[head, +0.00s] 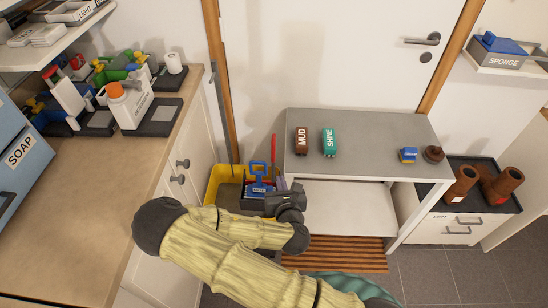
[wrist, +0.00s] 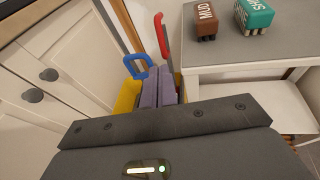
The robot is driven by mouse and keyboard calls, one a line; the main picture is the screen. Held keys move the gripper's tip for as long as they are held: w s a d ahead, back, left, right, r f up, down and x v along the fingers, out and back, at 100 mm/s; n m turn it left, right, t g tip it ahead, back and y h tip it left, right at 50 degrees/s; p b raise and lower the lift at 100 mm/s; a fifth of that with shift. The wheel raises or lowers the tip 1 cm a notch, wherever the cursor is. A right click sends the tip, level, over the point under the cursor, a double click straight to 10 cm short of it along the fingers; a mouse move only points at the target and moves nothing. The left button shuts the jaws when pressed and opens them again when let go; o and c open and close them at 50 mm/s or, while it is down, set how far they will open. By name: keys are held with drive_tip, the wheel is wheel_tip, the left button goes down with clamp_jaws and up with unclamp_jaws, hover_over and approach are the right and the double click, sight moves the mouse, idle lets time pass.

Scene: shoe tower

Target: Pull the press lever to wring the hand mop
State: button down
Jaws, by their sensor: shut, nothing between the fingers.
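A yellow bucket (head: 213,178) stands on the floor between the cabinet and the grey bench. A thin upright lever with a red grip (head: 273,147) rises at its right side; it also shows in the wrist view (wrist: 160,35). A blue loop handle (head: 258,168) stands left of the lever, and is also in the wrist view (wrist: 139,69); I cannot tell whether it belongs to the mop. My gripper (head: 280,182) is shut and empty, low over the bucket's right side, in front of the lever and apart from the red grip. Its body hides the lower bucket and lever base.
The grey bench (head: 365,128) stands close right of my gripper, with a brown MUD block (head: 301,140) and green SHINE block (head: 329,142) on top. The cabinet with round knobs (head: 178,180) borders the left. A slatted wooden mat (head: 335,252) lies below the bench.

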drive_tip(key=b+x, duration=0.1)
drive_tip(key=b, duration=0.3)
drive_tip(key=b+x, duration=0.1)
drive_tip(key=b, duration=0.3)
drive_tip(key=shift+w+f, duration=0.2)
drive_tip(key=shift+f, duration=0.15)
drive_tip(key=b, duration=0.6)
approach(274, 152)
drive_tip(key=x, duration=0.7)
drive_tip(key=shift+a+f, duration=0.1)
drive_tip(key=shift+s, duration=0.1)
drive_tip(key=shift+p, duration=0.35)
